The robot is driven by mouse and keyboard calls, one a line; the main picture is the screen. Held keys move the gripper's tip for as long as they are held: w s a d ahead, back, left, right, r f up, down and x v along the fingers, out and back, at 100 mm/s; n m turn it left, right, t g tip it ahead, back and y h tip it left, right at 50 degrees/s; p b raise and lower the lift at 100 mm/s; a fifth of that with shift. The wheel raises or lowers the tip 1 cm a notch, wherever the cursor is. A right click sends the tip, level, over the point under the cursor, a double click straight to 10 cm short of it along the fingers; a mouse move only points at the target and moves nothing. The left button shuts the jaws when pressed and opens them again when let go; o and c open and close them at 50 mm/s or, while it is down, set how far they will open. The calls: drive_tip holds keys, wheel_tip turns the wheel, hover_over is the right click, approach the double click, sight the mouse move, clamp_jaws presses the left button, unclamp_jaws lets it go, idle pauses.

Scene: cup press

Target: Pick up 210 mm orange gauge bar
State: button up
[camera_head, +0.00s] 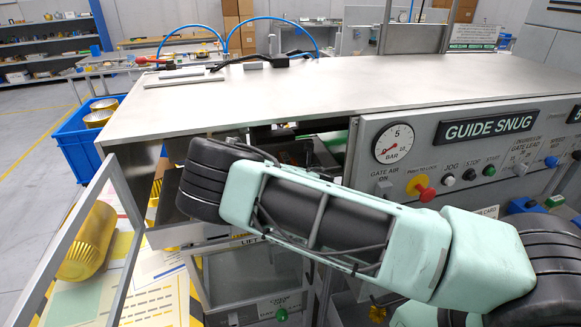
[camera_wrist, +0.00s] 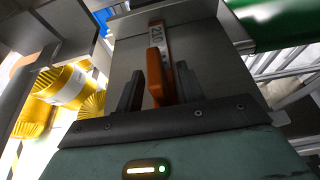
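The orange gauge bar (camera_wrist: 155,76) shows in the wrist view, with a pale strip marked 210 (camera_wrist: 160,40) at its far end. It lies over a grey metal surface (camera_wrist: 125,50). My gripper (camera_wrist: 159,88) has its two dark fingers apart, one on each side of the bar's near orange part. A gap shows between the left finger and the bar; contact on the right side is unclear. In the head view my arm reaches into the opening under the bench top, and my gripper and the bar are hidden there.
The bench top (camera_head: 300,85) overhangs the opening. An open framed door (camera_head: 125,240) stands at the left, near a yellow ribbed cylinder (camera_head: 88,240). The GUIDE SNUG panel (camera_head: 455,155) with its red button (camera_head: 426,193) is right behind my arm. A green cylinder (camera_wrist: 275,20) is close at upper right.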

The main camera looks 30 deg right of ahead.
clamp_jaws()
